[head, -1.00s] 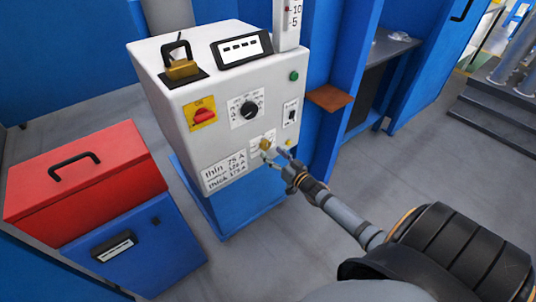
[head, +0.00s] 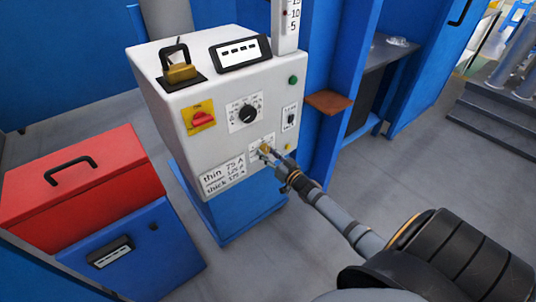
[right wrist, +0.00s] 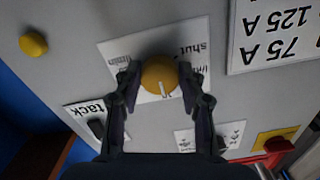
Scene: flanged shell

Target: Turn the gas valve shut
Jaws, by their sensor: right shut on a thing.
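The gas valve is a round brass-yellow knob (right wrist: 158,76) with a white pointer line, on a white label plate (right wrist: 120,50) on the front of a light grey cabinet. In the right wrist view the plate appears upside down, with "shut" readable at its upper right. The pointer line points down in that view, toward lettering mostly hidden by the knob. My right gripper (right wrist: 161,80) is shut on the knob, one finger on each side. In the head view my right gripper (head: 268,154) is at the cabinet's lower front and covers part of the valve. My left gripper is not in view.
The cabinet front (head: 215,145) also carries a red switch (head: 203,118), a black dial (head: 247,113) and a green button (head: 293,80). A red toolbox (head: 75,185) stands at the left.

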